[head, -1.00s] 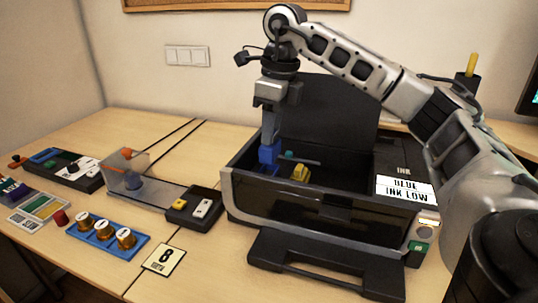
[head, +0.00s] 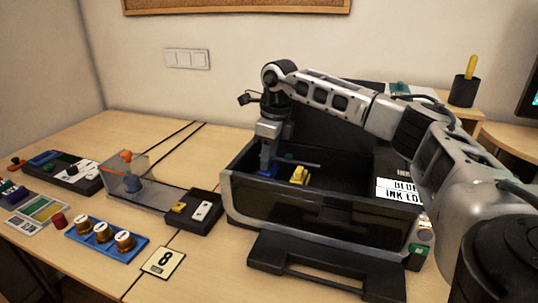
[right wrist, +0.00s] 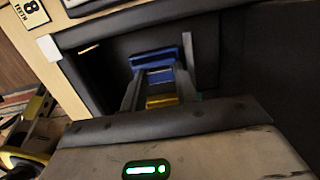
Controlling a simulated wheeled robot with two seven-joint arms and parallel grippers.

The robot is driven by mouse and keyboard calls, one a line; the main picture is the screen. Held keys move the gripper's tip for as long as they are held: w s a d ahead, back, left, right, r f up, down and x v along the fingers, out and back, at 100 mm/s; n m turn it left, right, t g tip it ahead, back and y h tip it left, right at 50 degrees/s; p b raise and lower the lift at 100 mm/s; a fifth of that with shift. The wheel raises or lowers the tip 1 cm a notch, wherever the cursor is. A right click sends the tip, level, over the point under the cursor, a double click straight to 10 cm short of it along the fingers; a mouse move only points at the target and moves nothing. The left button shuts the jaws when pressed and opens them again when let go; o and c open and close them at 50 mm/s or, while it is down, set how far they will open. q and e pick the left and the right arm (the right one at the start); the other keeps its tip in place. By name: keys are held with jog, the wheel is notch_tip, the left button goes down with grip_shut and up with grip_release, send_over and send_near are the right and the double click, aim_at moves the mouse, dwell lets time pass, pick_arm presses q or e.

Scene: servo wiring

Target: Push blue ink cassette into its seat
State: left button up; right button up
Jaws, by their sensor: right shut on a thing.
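The blue ink cassette (head: 267,163) is low inside the open black printer (head: 300,204), at the left of its bay. It stands about upright, beside the yellow cassette (head: 300,175). My right gripper (head: 269,149) points down into the bay and is shut on the blue cassette. In the right wrist view the blue cassette (right wrist: 152,60) shows beyond the yellow one (right wrist: 162,102), near the fingers. The cassette's underside and its seat are hidden, so I cannot tell how deep it sits. My left gripper is not in view.
The printer's raised lid stands behind my right arm, and its walls surround the gripper. Its screen (head: 398,190) reads blue ink low. A black box with two switches (head: 193,211) and a blue tray of brass knobs (head: 104,236) lie left of the printer.

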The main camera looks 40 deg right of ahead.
aim_at(274, 167)
jog(key=o, duration=0.7)
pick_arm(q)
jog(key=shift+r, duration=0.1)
pick_arm(e)
jog(key=shift+r, duration=0.1)
pick_arm(q)
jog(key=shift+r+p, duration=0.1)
jog(key=shift+p, duration=0.6)
pick_arm(e)
jog(key=r, duration=0.4)
jog(key=s+r, duration=0.1)
jog(key=r, duration=0.7)
jog(key=shift+s+d, duration=0.15)
jog(key=shift+d, duration=0.15)
jog(key=shift+f, duration=0.1)
